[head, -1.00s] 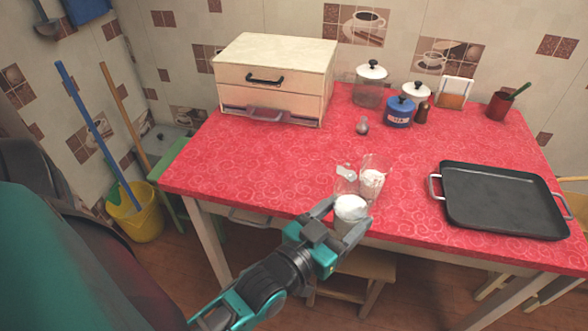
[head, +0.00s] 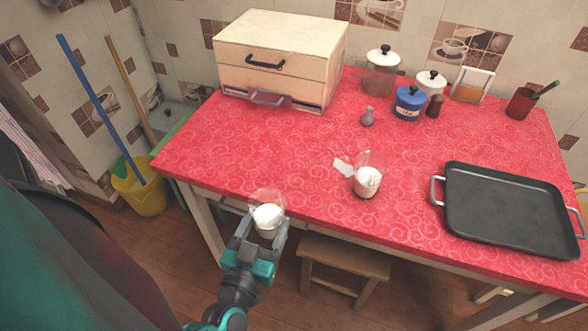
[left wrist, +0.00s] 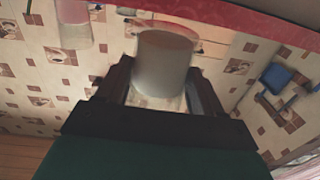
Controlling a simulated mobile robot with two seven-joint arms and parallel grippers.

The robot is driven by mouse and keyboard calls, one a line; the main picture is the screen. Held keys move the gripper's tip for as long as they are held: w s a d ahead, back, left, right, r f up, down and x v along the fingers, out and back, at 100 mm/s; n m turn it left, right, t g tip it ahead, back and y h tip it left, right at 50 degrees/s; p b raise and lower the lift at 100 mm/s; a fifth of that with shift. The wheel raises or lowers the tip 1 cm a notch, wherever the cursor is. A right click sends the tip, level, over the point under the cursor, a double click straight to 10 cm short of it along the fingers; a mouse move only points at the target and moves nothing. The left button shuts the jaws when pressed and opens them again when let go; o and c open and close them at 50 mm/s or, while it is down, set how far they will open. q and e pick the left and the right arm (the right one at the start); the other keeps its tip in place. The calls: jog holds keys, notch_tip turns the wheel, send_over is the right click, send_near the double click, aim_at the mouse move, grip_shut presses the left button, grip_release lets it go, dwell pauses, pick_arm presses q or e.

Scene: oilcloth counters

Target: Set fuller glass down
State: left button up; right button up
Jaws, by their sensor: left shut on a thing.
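My left gripper (head: 264,229) is shut on a clear glass with white contents (head: 267,214). It holds the glass upright at the table's front edge, and I cannot tell the exact height. In the left wrist view the held glass (left wrist: 163,62) sits between the fingers, with white filling most of it. A second glass with white contents (head: 368,182) stands on the red table (head: 300,160) to the right. It also shows in the left wrist view (left wrist: 73,30), with a larger clear part, so the held one looks fuller. My right gripper is not in view.
A small white card (head: 344,167) lies beside the standing glass. A black tray (head: 508,210) occupies the table's right side. The table's left-middle is clear.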

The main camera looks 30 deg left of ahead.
pick_arm(q)
jog(key=shift+w, duration=0.15)
jog(key=x, duration=1.3)
jog(key=shift+w+a, duration=0.15)
jog(key=shift+w, duration=0.2)
jog(key=x, duration=0.4)
jog(key=shift+w+r, duration=0.1)
jog(key=o, duration=1.6)
jog(key=shift+f+b, duration=0.3)
